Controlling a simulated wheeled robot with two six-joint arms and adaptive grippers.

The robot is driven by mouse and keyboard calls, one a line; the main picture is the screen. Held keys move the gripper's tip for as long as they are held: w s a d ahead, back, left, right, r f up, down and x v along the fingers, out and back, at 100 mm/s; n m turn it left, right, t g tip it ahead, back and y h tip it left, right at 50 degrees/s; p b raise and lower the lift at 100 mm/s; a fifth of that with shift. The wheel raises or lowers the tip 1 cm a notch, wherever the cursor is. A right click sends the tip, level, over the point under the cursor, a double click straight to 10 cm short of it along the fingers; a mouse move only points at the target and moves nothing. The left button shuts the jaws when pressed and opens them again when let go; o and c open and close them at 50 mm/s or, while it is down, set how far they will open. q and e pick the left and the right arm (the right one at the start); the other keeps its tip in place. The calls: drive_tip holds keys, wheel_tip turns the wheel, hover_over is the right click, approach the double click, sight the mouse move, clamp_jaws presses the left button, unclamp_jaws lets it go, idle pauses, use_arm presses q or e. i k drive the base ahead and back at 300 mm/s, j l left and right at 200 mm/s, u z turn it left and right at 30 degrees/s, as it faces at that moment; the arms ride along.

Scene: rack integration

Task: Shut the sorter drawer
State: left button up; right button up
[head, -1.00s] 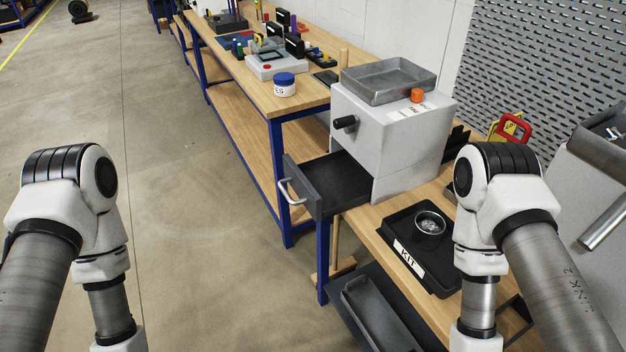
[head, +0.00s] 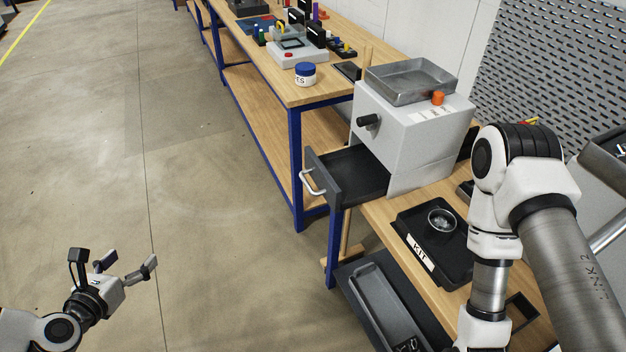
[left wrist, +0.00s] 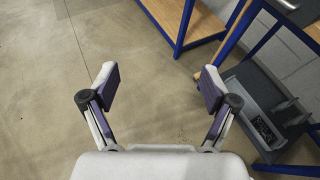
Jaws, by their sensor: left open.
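The grey sorter box (head: 418,125) stands on the wooden bench in the head view. Its dark drawer (head: 345,176) sticks out to the left, pulled open, with a light metal handle (head: 313,183) on its front. My left gripper (head: 128,268) is open and empty over the floor at the lower left, well apart from the drawer. In the left wrist view its two spread fingers (left wrist: 156,88) have only floor between them. My right arm comes down at the right of the head view; its gripper is out of the picture.
A black KIT tray (head: 433,243) with a round metal dish (head: 441,219) sits on the bench before the sorter. A dark bin (head: 378,306) is lower down. A blue-lidded jar (head: 305,75) stands on the farther bench. The floor at left is clear.

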sight(347, 177)
drive_tip(key=j+z, duration=0.45)
drive_tip(key=k+j+z, duration=0.1)
drive_tip(key=j+z, duration=0.35)
